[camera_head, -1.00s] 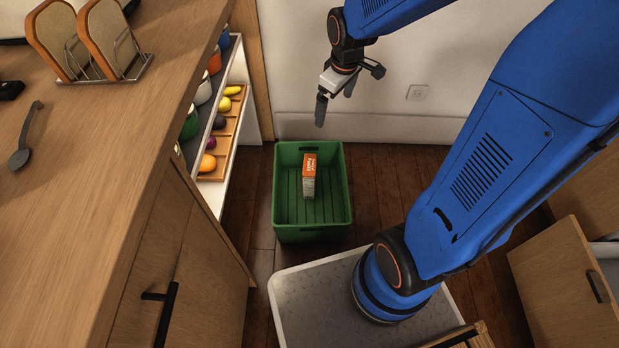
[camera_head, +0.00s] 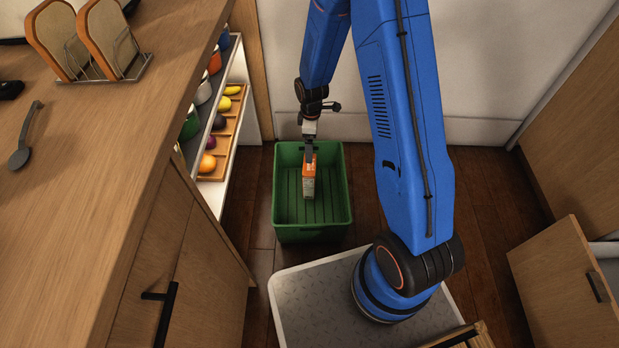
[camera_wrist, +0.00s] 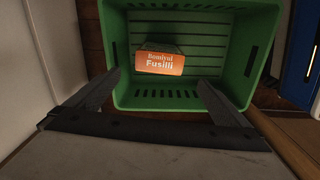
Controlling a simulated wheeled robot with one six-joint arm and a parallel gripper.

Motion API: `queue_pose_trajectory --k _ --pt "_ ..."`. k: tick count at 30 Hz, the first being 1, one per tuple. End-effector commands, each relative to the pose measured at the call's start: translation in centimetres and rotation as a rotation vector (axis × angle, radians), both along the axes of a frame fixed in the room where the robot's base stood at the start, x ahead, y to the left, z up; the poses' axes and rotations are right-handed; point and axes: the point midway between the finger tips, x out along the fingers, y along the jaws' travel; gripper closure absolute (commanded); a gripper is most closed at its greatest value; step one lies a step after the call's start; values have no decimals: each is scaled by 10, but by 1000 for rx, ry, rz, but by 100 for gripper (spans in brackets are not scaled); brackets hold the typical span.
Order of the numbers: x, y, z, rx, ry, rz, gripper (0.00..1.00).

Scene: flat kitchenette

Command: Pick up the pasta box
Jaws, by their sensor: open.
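The pasta box (camera_head: 309,184) is orange and white and stands upright in the green crate (camera_head: 283,222) on the floor. In the wrist view the orange top of the box (camera_wrist: 159,63) reads "Bomiyul Fusilli", and the crate (camera_wrist: 150,101) surrounds it. My gripper (camera_head: 309,155) points down over the crate, near the top of the box, and hides part of it in the head view. In the wrist view my gripper (camera_wrist: 158,90) is open, its fingers wide apart, with nothing between the tips; the box lies beyond them.
A wooden counter (camera_head: 110,170) runs along the left. Open shelves beside it hold jars and a wooden tray (camera_head: 233,122) of fruit. A white wall (camera_head: 400,100) is behind the crate. A wooden door (camera_head: 566,290) stands open at the right.

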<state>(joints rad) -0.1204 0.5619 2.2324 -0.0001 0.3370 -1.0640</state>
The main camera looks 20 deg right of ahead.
Motion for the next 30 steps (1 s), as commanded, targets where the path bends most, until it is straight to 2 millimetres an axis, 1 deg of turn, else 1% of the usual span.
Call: queue_pose_trajectory --k 1,8,24,30 --pt "0 1 -8 -1 7 11 0" --pt "0 2 -28 -2 12 30 0" --pt "0 2 -105 -2 12 29 0" --pt "1 2 -129 -1 11 29 0"
